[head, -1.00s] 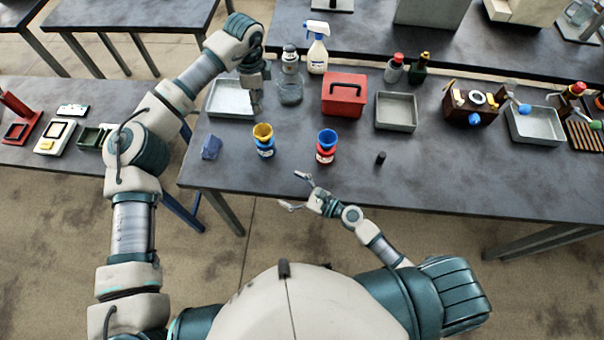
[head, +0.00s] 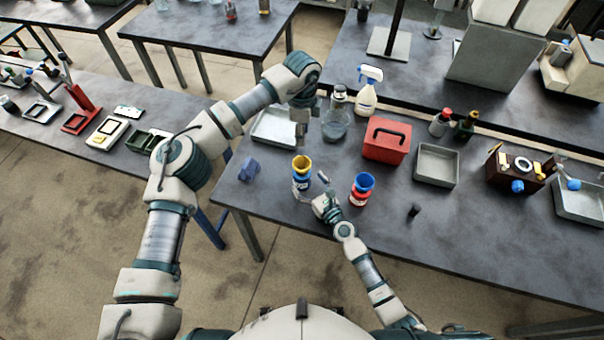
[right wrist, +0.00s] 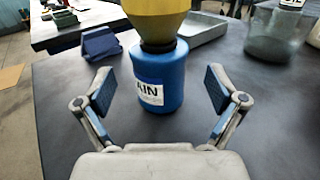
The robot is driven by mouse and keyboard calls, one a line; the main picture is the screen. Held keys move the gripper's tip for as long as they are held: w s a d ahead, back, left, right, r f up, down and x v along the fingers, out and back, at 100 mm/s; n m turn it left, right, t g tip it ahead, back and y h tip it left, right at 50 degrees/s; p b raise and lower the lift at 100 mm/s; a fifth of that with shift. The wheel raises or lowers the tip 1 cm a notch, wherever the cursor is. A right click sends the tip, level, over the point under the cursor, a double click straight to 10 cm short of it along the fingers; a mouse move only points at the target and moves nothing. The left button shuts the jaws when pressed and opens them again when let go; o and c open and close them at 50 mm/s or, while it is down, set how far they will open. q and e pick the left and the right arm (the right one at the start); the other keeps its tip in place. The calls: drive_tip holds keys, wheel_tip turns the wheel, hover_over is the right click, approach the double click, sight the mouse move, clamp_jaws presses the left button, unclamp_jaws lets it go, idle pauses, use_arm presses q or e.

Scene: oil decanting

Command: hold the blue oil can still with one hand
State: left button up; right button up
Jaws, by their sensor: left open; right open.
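The blue oil can (head: 301,185) stands upright on the table with a yellow funnel (head: 302,163) in its top. In the right wrist view the blue can (right wrist: 158,72) shows a white label whose visible letters read "AIN". My right gripper (head: 313,189) is open, facing the can from the front. Its two fingers in that view (right wrist: 159,88) stand apart on the left and right of the can, with gaps on both sides. My left gripper (head: 303,128) is open, pointing down over the table near the metal tray; its fingers are partly hard to make out.
A glass beaker (head: 336,128), a metal tray (head: 272,137), a red box (head: 386,141) and a blue block (head: 249,169) are nearby. A small black object (head: 414,210) lies right.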

sight(302, 174)
drive_tip(key=x, duration=0.2)
drive_tip(key=shift+w+a+r, duration=0.1)
drive_tip(key=shift+w+a, duration=0.15)
drive_tip(key=shift+w, duration=0.05)
drive_tip(key=shift+w+a, duration=0.25)
drive_tip(key=shift+w, duration=0.3)
drive_tip(key=shift+c, duration=0.3)
drive_tip(key=c, duration=1.5)
drive_tip(key=shift+o, duration=0.2)
